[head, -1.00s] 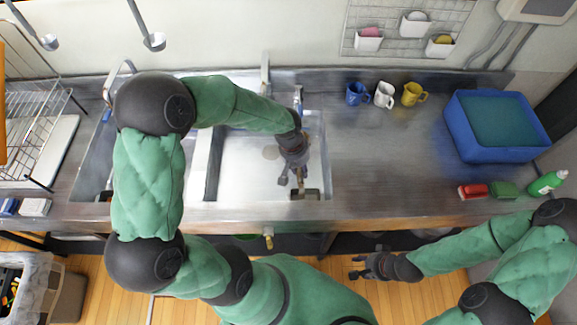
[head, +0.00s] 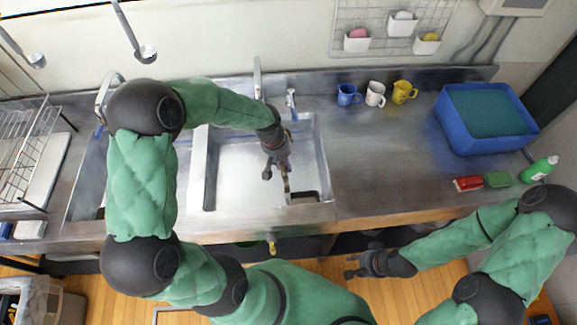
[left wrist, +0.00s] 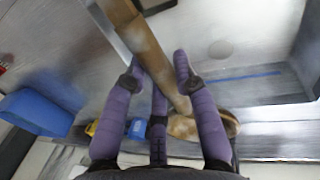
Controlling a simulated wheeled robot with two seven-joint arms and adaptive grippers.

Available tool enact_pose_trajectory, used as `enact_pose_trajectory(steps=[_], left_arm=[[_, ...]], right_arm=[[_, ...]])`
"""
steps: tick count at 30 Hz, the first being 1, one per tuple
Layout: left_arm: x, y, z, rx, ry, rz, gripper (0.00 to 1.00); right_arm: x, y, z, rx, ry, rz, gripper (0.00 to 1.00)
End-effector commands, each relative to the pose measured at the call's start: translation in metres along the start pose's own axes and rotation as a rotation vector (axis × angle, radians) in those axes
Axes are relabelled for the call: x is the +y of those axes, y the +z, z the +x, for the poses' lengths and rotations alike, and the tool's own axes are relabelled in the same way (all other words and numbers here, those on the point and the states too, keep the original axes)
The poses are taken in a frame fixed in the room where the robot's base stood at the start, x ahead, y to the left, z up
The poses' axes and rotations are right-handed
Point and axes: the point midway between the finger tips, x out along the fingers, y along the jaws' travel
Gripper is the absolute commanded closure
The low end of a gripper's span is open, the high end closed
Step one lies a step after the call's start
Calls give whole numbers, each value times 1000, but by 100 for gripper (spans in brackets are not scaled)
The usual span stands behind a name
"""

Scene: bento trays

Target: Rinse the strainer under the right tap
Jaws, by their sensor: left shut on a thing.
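My left gripper (head: 277,172) is over the right basin (head: 235,190). It is shut on a long brown bar-like piece, which I take to be the strainer (head: 286,184). In the left wrist view the strainer (left wrist: 145,45) runs between the purple fingers (left wrist: 160,85), with a rounded brown part beyond them. Its mesh cannot be made out. The right tap (head: 290,98) stands behind the right basin, apart from the gripper. No water shows. My right gripper (head: 354,266) is open and empty, in front of the counter.
A dark rectangular patch (head: 304,197) shows at the basin's front right corner. A tall spout (head: 258,78) stands left of the right tap. Blue, white and yellow mugs (head: 375,94) and a blue tub (head: 450,118) stand to the right. A dish rack (head: 30,150) is far left.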

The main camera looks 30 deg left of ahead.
Motion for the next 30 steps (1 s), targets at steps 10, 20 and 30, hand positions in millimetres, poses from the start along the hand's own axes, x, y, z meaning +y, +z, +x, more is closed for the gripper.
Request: enact_pose_trajectory(steps=[10,20,30], left_arm=[[-15,-26,3,1,0,-2,100],[-29,-51,6,3,1,-3,100],[-42,-73,9,1,1,-2,100]], right_arm=[[1,0,4,0,0,0,60],[3,0,8,0,0,0,60],[5,0,14,0,0,0,60]])
